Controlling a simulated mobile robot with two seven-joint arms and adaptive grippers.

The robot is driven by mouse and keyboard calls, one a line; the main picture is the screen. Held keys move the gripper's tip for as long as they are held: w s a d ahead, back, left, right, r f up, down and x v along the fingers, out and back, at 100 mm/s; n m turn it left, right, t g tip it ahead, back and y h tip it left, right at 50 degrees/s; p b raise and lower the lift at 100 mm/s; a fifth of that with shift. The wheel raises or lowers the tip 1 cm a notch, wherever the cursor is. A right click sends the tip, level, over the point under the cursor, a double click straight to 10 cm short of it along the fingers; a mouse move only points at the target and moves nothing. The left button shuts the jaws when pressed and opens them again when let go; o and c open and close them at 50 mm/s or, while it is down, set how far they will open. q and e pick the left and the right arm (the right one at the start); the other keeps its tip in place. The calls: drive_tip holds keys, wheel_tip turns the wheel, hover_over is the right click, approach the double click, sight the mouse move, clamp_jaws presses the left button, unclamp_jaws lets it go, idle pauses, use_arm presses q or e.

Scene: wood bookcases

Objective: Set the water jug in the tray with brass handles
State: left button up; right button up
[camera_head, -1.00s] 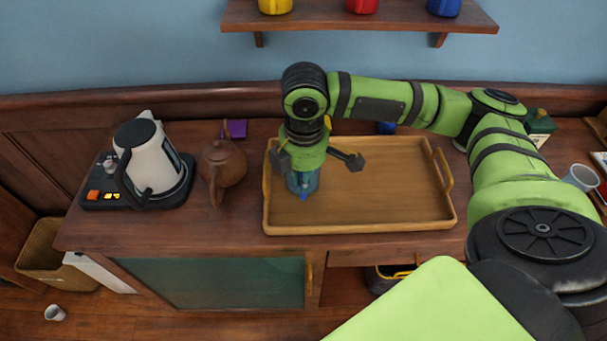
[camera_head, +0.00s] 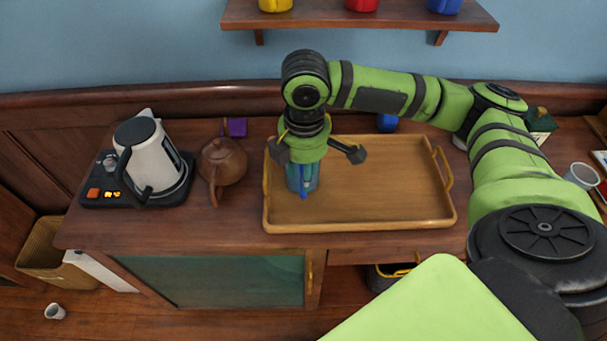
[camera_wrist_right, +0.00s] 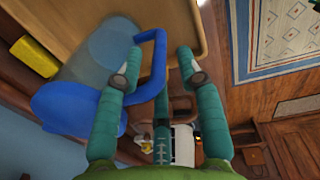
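The water jug (camera_head: 294,180) is see-through with blue parts and stands at the left end of the wooden tray (camera_head: 400,224), which has a brass handle at each end. My right gripper (camera_head: 303,185) points down over the jug and partly hides it. In the right wrist view the jug (camera_wrist_right: 105,42) shows its blue lid and blue handle (camera_wrist_right: 159,68). The teal fingers of my right gripper (camera_wrist_right: 162,66) are spread apart with the handle between them, a gap showing on the right finger's side. My left gripper is not in view.
A brown teapot (camera_head: 224,162) and a white kettle on a black base (camera_head: 153,157) stand left of the tray. A blue object (camera_head: 387,123) is behind the tray. A shelf (camera_head: 360,18) with mugs hangs above. The tray's middle and right are empty.

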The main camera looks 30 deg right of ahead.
wheel_tip(320, 180, up, 10)
drive_tip(key=shift+s+r, duration=0.15)
drive_tip(key=shift+s, duration=0.15)
